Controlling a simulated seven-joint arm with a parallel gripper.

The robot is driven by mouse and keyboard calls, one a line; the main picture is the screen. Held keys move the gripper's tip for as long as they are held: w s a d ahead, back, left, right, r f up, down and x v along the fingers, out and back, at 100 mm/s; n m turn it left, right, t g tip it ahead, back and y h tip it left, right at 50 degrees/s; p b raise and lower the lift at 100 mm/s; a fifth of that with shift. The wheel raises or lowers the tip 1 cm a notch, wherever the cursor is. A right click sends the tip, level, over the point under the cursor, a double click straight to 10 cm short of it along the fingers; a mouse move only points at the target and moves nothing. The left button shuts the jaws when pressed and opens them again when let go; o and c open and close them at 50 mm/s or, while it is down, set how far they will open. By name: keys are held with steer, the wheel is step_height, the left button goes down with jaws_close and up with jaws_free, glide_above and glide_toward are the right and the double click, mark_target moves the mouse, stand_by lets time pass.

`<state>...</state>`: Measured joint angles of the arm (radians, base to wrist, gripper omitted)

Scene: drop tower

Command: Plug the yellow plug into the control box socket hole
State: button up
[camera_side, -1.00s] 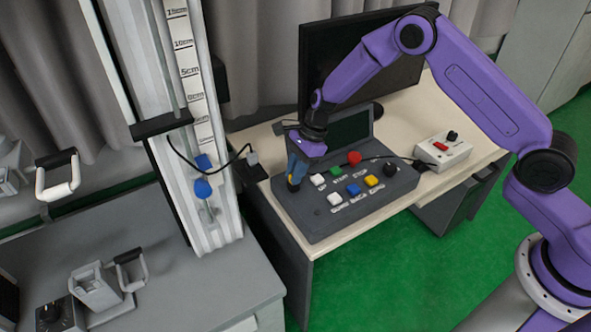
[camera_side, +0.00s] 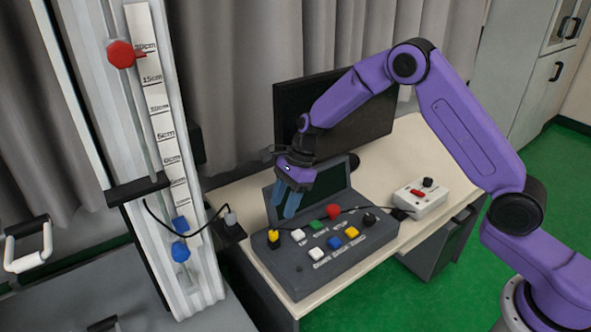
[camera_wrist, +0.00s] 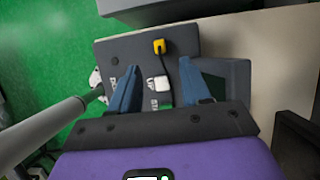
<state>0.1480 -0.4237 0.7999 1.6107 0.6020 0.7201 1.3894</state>
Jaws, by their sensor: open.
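The yellow plug (camera_side: 273,237) stands roughly upright at the left end of the grey control box (camera_side: 310,268), where the socket hole appears to be. Its lower end is hidden, so I cannot tell how deeply it sits. In the wrist view the yellow plug (camera_wrist: 159,46) shows beyond my fingertips, apart from both. My gripper (camera_side: 282,213) is open and empty, with its blue fingers above and behind the plug. In the wrist view my gripper (camera_wrist: 160,68) has its fingers spread, and a white button (camera_wrist: 157,84) shows between them.
Several coloured buttons, including a red one (camera_side: 333,211), stand on the box. Its raised screen (camera_side: 325,190) is close behind my fingers. A white box (camera_side: 420,197) sits at the right, with a dark cable nearby. The drop tower (camera_side: 165,150) stands at the left.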

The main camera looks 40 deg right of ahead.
steer(key=v, duration=0.9)
steer(key=shift+r, duration=0.15)
steer(key=s+a+r+n+g+h, duration=0.1)
steer(key=s+r+n, duration=0.1)
steer(key=s+n, duration=0.65)
steer(key=s+r+n+h, duration=0.1)
steer(key=s+r+n, duration=0.2)
steer(key=s+n, duration=0.55)
steer(key=s+d+n, duration=0.3)
steer(key=s+n, duration=0.1)
steer(key=s, duration=0.3)
steer(key=s+d+n+h, duration=0.1)
steer(key=s+d+n, duration=0.2)
steer(key=s+n, duration=0.2)
steer(key=s+d+n+t+h, duration=0.1)
steer(key=s+d+n, duration=0.2)
steer(key=s, duration=0.5)
steer(key=shift+s+d+f+n, duration=0.25)
steer(key=shift+s+n, duration=0.15)
steer(key=shift+n, duration=0.4)
steer(key=shift+r, duration=0.1)
